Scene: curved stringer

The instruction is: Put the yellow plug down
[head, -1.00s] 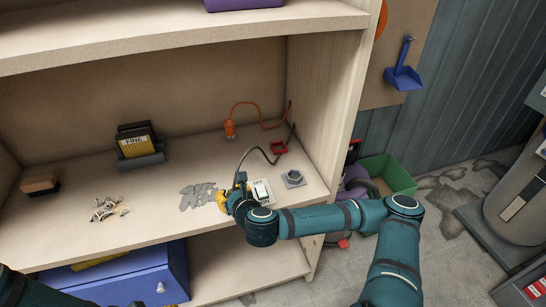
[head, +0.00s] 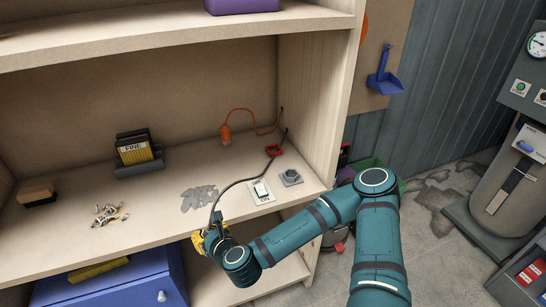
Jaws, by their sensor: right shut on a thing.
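The yellow plug (head: 199,240) is at the front edge of the middle shelf, partly hidden by my right gripper (head: 208,238), which is shut on it. The gripper and plug appear just in front of the shelf edge; I cannot tell the exact height. A black cable (head: 228,187) runs from the plug back over the shelf, past a red clip (head: 273,150), to the right side wall. My left gripper is out of view.
On the shelf (head: 130,240) are an orange plug (head: 226,135), a switch (head: 262,191), a grey socket (head: 290,177), a grey smudge (head: 199,197), a pile of small pale pieces (head: 107,214), a brush-like block (head: 38,195) and a "FINE" box (head: 135,150). A blue drawer box (head: 120,285) stands below.

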